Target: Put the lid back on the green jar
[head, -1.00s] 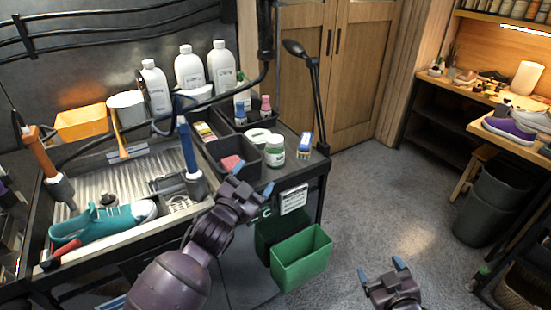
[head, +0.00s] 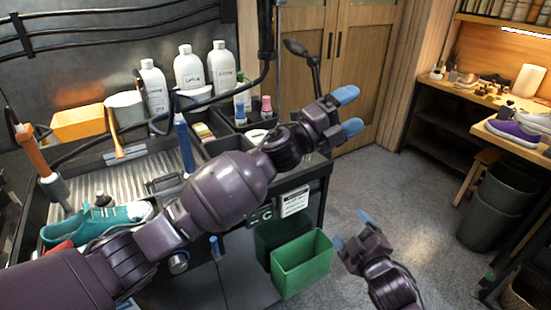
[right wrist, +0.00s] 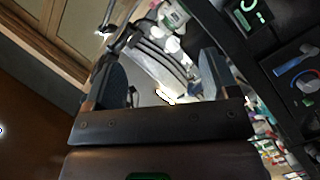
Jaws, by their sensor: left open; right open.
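The green jar, seen earlier at the bench's right end, is hidden behind my left arm in the head view. A white round piece (head: 256,134), possibly the lid, partly shows above that arm. My left gripper (head: 348,112) is open and empty, past the bench's right end, with the arm stretched across the bench. My right gripper (head: 350,230) is open and empty, low over the floor beside the green bin. Its two fingers also show apart in the right wrist view (right wrist: 164,82), with nothing clearly between them.
White bottles (head: 188,68) stand at the back of the bench. A teal sneaker (head: 100,222) lies in the sink at left, partly behind my arm. A lamp (head: 297,47) rises behind my left gripper. The floor (head: 420,200) at right is open.

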